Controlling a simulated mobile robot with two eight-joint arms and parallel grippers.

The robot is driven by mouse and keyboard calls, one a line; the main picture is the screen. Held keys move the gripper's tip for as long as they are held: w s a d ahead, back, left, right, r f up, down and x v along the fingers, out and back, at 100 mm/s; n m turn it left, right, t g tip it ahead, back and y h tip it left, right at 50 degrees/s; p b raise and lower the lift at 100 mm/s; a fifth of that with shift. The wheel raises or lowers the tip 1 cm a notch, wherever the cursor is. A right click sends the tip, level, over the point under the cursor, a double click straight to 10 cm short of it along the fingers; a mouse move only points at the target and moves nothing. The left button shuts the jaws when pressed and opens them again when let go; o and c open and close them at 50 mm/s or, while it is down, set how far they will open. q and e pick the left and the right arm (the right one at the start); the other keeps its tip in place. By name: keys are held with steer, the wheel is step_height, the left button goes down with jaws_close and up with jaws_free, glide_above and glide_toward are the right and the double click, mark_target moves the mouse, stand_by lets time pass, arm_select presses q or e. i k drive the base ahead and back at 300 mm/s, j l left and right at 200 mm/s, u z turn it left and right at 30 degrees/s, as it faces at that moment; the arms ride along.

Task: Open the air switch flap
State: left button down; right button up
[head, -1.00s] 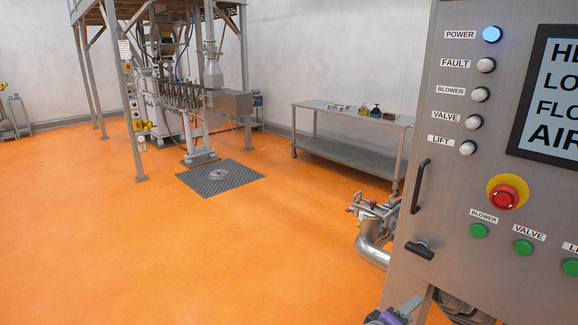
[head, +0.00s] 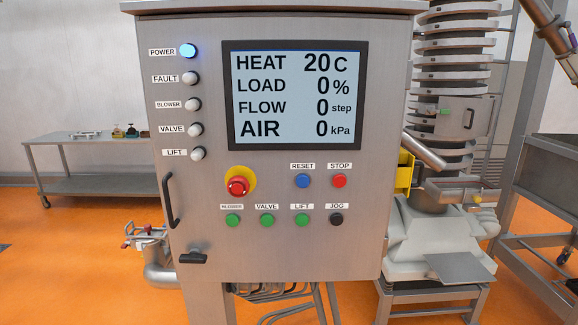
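A grey steel control cabinet (head: 230,220) fills the middle of the head view. On its lower left face is a small black latch-like fitting (head: 193,258), below a vertical black handle (head: 169,200). I cannot tell which part, if any of these, is the air switch flap. The screen (head: 296,95) reads AIR 0 kPa, HEAT 20 C, LOAD 0 % and FLOW 0 step. The POWER lamp (head: 188,51) is lit blue; the other lamps look white. Neither of my grippers shows.
A red emergency stop (head: 237,186) and several coloured buttons sit under the screen. A steel pipe (head: 158,265) stands left of the cabinet, and a stacked-ring column (head: 452,75) right of it. A bench (head: 75,186) is behind left. Orange floor (head: 80,285) is open at left.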

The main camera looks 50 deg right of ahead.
mark_target(403, 175)
steer(key=k+l+z, duration=0.1)
steer(key=z, duration=0.3)
steer(key=l+z, duration=0.7)
steer(key=l, duration=1.75)
steer(key=k+z, duration=0.05)
steer(key=k, duration=0.05)
